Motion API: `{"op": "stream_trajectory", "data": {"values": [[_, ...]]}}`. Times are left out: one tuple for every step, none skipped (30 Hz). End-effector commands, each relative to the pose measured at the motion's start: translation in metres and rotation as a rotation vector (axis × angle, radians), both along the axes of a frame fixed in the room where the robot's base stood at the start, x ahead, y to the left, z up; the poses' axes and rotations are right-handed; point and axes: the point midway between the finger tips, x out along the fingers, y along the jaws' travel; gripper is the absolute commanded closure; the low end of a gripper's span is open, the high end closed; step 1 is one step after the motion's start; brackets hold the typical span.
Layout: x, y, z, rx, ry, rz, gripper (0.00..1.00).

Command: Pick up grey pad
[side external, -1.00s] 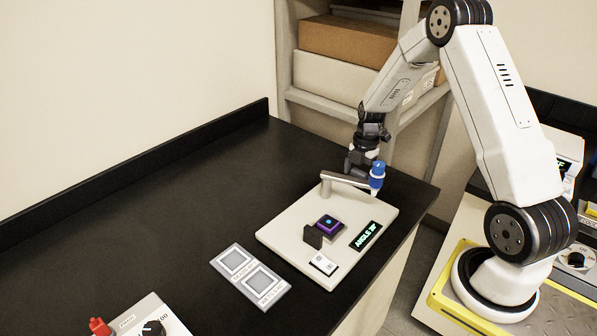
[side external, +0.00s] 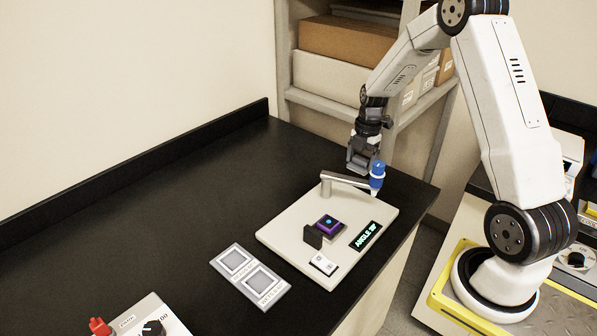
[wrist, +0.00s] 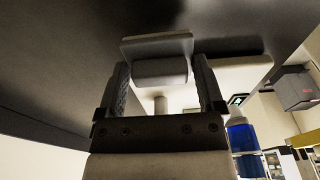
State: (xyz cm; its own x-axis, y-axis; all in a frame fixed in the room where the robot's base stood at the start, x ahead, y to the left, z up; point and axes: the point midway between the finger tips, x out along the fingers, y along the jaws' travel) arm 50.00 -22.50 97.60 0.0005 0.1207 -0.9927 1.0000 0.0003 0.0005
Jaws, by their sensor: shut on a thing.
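My gripper (side external: 361,163) is behind the profiler's arm in the side view, close to its blue knob (side external: 377,172). In the wrist view my gripper (wrist: 163,78) has its two dark fingers shut on the grey pad (wrist: 160,71). The pad shows a thick rounded grey block between the fingers and a flat, wider plate beyond them. In the side view the pad cannot be made out clearly against the gripper. Its gap to the bench cannot be judged.
The pale profiler base (side external: 285,233) bears a purple block (side external: 329,224), a black upright piece (side external: 313,237), an angle display (side external: 365,236) and a switch (side external: 323,264). A grey two-square plate (side external: 250,277) lies left of it. The black bench (side external: 180,215) is largely clear. Boxes (side external: 345,42) fill the back shelf.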

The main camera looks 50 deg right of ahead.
Motion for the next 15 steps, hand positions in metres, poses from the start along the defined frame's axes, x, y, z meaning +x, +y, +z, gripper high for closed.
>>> {"op": "stream_trajectory", "data": {"values": [[0.0, 0.0, 0.009, -0.002, -0.003, 0.0, 0.71], [0.0, 0.0, 0.013, -0.002, -0.003, 0.0, 0.71], [0.0, 0.0, 0.019, -0.002, -0.003, 0.0, 0.71], [0.0, 0.0, 0.024, -0.002, -0.003, 0.0, 0.71], [0.0, 0.0, 0.028, -0.002, -0.003, 0.0, 0.71], [0.0, 0.0, 0.033, -0.002, -0.003, 0.0, 0.71], [0.0, 0.0, 0.037, -0.002, -0.003, 0.0, 0.71], [0.0, 0.0, 0.041, -0.002, -0.002, 0.0, 0.71], [0.0, 0.0, 0.045, -0.002, -0.002, 0.0, 0.71], [0.0, 0.0, 0.048, -0.002, -0.002, 0.0, 0.71], [0.0, 0.0, 0.05, -0.002, -0.001, 0.0, 0.71], [0.0, 0.0, 0.053, -0.001, -0.001, 0.0, 0.71], [0.0, 0.0, 0.054, -0.001, -0.001, 0.0, 0.71], [0.0, 0.0, 0.055, -0.001, -0.001, 0.0, 0.71], [0.0, 0.0, 0.057, -0.001, -0.001, 0.0, 0.71]]}}
